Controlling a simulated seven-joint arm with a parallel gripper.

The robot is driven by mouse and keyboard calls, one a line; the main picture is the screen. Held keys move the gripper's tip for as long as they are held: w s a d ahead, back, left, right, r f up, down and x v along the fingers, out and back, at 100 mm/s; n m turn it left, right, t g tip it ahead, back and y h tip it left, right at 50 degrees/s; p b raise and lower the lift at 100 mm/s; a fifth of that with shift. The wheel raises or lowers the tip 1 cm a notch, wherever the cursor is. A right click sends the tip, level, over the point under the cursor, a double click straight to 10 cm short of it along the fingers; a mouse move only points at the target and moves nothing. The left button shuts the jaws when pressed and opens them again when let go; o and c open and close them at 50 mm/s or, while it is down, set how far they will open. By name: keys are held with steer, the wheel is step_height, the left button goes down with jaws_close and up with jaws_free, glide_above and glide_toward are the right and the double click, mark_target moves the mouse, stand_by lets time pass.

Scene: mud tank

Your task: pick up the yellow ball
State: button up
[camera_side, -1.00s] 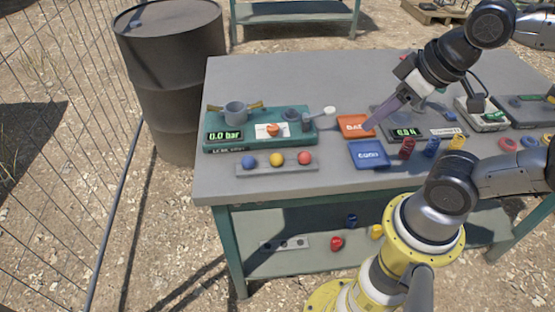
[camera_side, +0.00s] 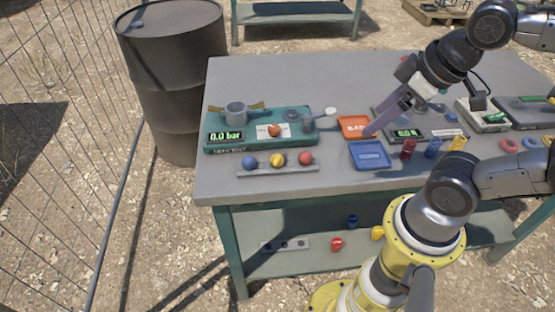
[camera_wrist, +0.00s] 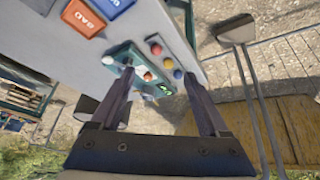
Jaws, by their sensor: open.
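The yellow ball (camera_side: 277,160) sits in the middle of a grey rack (camera_side: 262,171) near the table's front edge, between a blue ball (camera_side: 250,162) and a red ball (camera_side: 306,158). The yellow ball also shows in the wrist view (camera_wrist: 156,50), beyond the fingers. My gripper (camera_side: 368,132) is to the right of the rack, its fingers over the orange and blue trays. In the wrist view my gripper (camera_wrist: 157,75) has its two fingers wide apart with nothing between them, well apart from the ball.
Coloured parts stand further right. A dark drum (camera_side: 170,70) stands left of the table.

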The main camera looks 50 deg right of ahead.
step_height(320, 180, up, 2)
steer(key=w+n, duration=0.2)
steer(key=n, duration=0.2)
steer(key=n+g+y, duration=0.1)
steer(key=n+g, duration=0.4)
steer(key=n, duration=0.5)
glide_above(278, 155)
steer(key=f, duration=1.6)
steer(key=shift+s, duration=0.25)
steer(key=shift+w+f, duration=0.15)
steer(key=shift+f, duration=1.25)
steer(key=shift+w+f, duration=0.1)
steer(key=shift+f, duration=1.3)
steer(key=shift+c, duration=0.2)
jaws_close()
